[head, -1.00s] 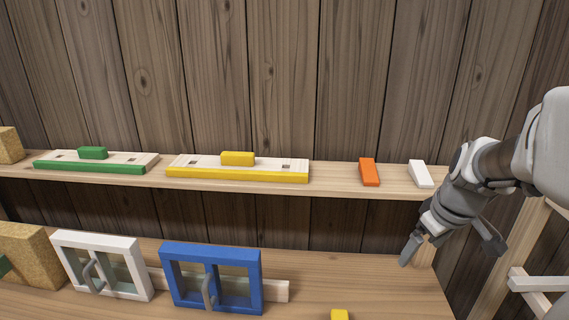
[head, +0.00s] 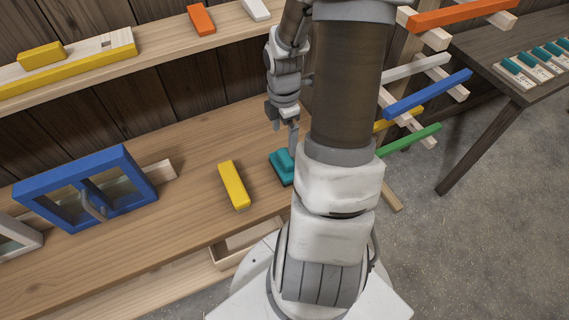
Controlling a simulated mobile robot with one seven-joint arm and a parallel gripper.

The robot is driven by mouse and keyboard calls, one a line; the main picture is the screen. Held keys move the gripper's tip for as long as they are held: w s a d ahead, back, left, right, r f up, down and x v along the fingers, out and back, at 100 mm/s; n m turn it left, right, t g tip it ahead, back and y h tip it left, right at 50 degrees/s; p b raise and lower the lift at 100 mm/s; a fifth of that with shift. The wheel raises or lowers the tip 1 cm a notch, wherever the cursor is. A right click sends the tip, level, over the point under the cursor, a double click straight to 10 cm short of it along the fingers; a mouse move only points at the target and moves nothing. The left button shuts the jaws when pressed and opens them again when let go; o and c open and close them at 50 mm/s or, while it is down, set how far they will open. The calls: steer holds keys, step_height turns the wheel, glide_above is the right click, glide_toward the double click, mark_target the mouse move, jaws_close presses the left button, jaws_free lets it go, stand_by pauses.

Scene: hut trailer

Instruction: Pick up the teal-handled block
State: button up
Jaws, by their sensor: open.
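A teal block (head: 281,171) with a raised teal top lies at the right end of the lower wooden shelf, partly hidden by my arm. My gripper (head: 282,124) points down just above and behind it in the picture, with its fingers apart and nothing seen between them. I cannot tell whether a finger touches the block. Several pale blocks with teal handles (head: 534,65) lie in a row on a dark table at the far right, well away from my gripper.
A yellow block (head: 234,185) lies left of the teal block on the lower shelf (head: 190,215). A blue framed window piece (head: 90,190) stands further left. An upper shelf (head: 165,45) holds orange and white blocks. A rack with coloured bars (head: 428,95) stands right of my arm.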

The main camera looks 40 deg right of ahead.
mark_target(283, 157)
steer(key=shift+w+f, duration=0.2)
steer(key=shift+f, duration=4.95)
steer(key=c, duration=1.5)
steer(key=shift+r, duration=0.2)
steer(key=shift+d+r, duration=0.1)
steer(key=shift+r, duration=0.45)
step_height(283, 157, up, 3)
steer(key=shift+f, duration=0.1)
steer(key=s+d+r, duration=0.1)
steer(key=s+r, duration=0.1)
steer(key=s, duration=0.1)
steer(key=s+d+r, duration=0.2)
steer(key=s, duration=0.2)
steer(key=s+d+r+p, duration=0.1)
steer(key=s+d+r, duration=0.1)
steer(key=s, duration=0.1)
steer(key=shift+s+d+r, duration=0.2)
steer(key=shift+r, duration=0.2)
